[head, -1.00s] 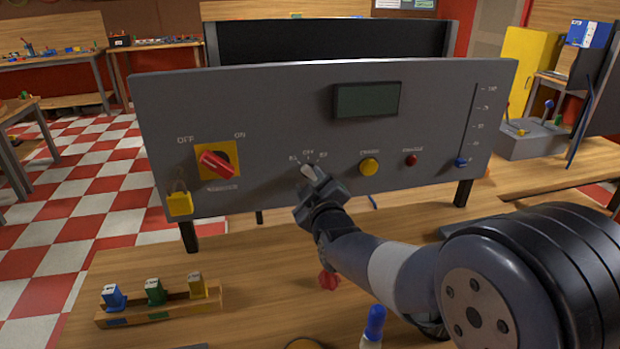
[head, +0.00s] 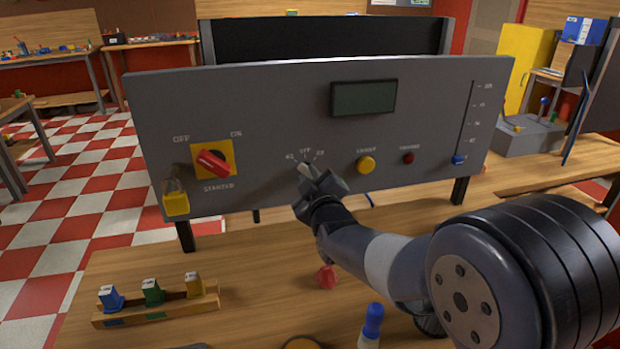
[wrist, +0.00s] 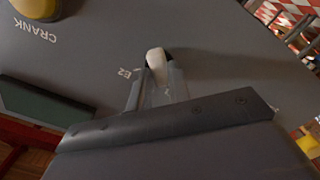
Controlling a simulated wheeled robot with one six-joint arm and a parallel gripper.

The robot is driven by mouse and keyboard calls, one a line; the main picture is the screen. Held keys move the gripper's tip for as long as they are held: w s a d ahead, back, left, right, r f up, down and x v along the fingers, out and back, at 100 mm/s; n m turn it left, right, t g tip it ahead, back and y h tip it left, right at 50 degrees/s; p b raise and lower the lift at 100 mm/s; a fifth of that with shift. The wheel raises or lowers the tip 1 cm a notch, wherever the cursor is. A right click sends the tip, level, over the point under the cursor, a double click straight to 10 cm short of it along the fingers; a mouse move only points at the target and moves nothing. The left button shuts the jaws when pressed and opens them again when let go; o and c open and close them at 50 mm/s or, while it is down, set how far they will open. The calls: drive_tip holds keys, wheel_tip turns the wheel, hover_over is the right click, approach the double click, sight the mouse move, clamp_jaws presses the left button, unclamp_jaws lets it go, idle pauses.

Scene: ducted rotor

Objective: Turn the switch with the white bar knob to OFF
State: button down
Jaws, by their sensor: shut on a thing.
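The white bar knob (head: 304,168) sits on the lower middle of the grey panel, under the labels E1, OFF and E2. My gripper (head: 312,179) reaches it from the lower right, with its fingers at the knob. In the wrist view, the white knob (wrist: 155,57) shows between the two fingertips of my gripper (wrist: 160,80), which are shut on it. The label E2 is beside it there. The fingers hide most of the knob, so I cannot tell exactly which label it points at.
The grey panel (head: 260,110) also holds a red STARTER switch (head: 212,161) on a yellow plate, a yellow padlock (head: 175,197), a yellow CRANK button (head: 366,165), a small red button (head: 408,158) and a blue slider (head: 458,160). A wooden block rack (head: 150,313) stands on the bench.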

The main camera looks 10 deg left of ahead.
drive_tip(key=shift+f+m+b, duration=0.1)
drive_tip(key=shift+m+b, duration=0.2)
drive_tip(key=shift+b, duration=0.25)
drive_tip(key=m+b, duration=0.2)
drive_tip(key=b, duration=0.1)
drive_tip(key=shift+f+m+b, duration=0.15)
drive_tip(key=shift+m+b, duration=0.15)
drive_tip(key=m+b, duration=0.3)
drive_tip(key=b, duration=0.1)
drive_tip(key=shift+m, duration=0.4)
drive_tip(key=shift+r+m+b, duration=0.2)
drive_tip(key=shift+m+b, duration=0.4)
drive_tip(key=shift+m, duration=0.2)
drive_tip(key=shift+r, duration=0.1)
drive_tip(key=c, duration=1.3)
unclamp_jaws()
